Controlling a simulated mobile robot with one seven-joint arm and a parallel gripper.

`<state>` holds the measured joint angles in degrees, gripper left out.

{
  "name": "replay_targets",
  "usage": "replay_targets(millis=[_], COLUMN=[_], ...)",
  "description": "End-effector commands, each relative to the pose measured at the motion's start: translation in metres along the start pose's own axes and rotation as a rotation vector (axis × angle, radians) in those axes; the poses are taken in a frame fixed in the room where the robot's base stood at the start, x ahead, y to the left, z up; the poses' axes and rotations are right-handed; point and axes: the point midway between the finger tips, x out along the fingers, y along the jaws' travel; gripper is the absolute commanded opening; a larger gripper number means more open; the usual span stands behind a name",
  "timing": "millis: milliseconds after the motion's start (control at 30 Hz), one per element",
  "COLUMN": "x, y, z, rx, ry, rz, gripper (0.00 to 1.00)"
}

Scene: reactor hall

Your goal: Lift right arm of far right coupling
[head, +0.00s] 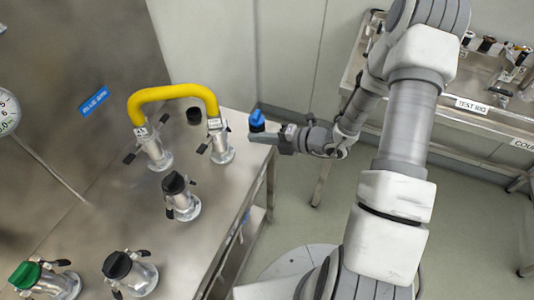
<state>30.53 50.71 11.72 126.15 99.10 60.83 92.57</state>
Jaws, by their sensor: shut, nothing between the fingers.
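The far right coupling (221,151) is a silver metal fitting standing upright on the steel bench, joined to the right end of a yellow hose (172,92). A dark lever arm (203,147) sticks out on its left side and slopes down. I cannot make out its right arm clearly. My gripper (257,138) is just to the right of the coupling, at the bench's right edge, pointing left. It is shut and empty, with a visible gap to the coupling body.
A blue cap (257,119) shows right by my fingers; I cannot tell what it rests on. A second coupling (155,153) holds the hose's left end. Black-capped (182,200) and green-capped (42,281) fittings stand nearer. A test rig bench (440,100) is at right.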

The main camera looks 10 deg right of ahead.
Motion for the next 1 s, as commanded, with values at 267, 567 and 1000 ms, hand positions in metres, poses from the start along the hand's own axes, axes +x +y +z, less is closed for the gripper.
replay_targets(millis=[267, 567, 1000], x=[0.014, 0.035, 0.066], y=[0.001, 0.0, -0.001], z=[0.002, 0.002, 0.002], rx=[-0.004, -0.005, -0.004], ry=[-0.001, -0.001, -0.001], rz=[-0.008, -0.007, -0.007], gripper=[0.0, 0.0, 0.0])
